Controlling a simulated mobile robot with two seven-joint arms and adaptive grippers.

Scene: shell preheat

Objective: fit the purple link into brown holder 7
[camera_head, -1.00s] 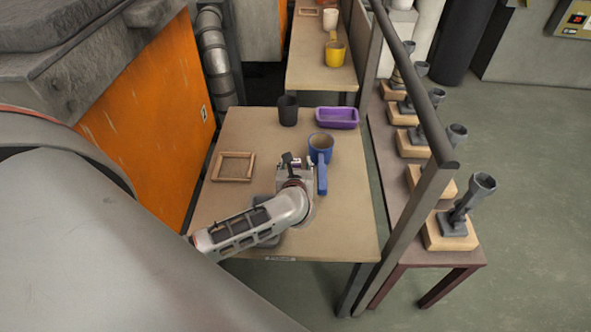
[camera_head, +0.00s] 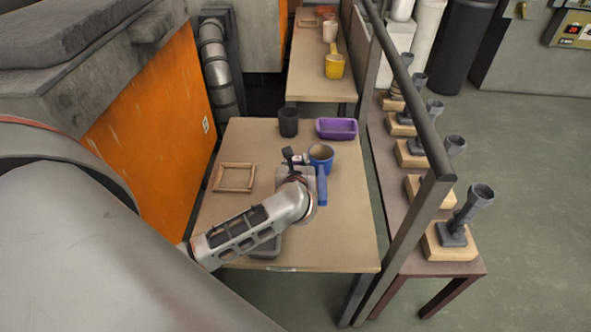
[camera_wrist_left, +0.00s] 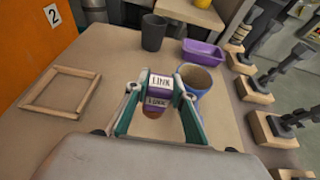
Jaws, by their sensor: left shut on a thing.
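The purple link (camera_wrist_left: 159,91) has white labels reading LINK and sits between the fingers of my left gripper (camera_wrist_left: 155,98). The fingers are shut on it, and it is held above the table, left of the blue mug. In the head view my left gripper (camera_head: 297,160) is beside the blue mug (camera_head: 321,154), with the link mostly hidden. A rounded brown end shows below the link in the wrist view; I cannot tell what it belongs to. No number 7 is readable, so I cannot tell which thing is brown holder 7. My right gripper is not in view.
A wooden frame (camera_head: 222,178) lies at left on the table (camera_head: 240,140). A dark cup (camera_head: 288,122) and a purple tray (camera_head: 337,128) stand at the back. A grey rail (camera_head: 428,130) separates the table from several wooden blocks with grey posts (camera_head: 450,238).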

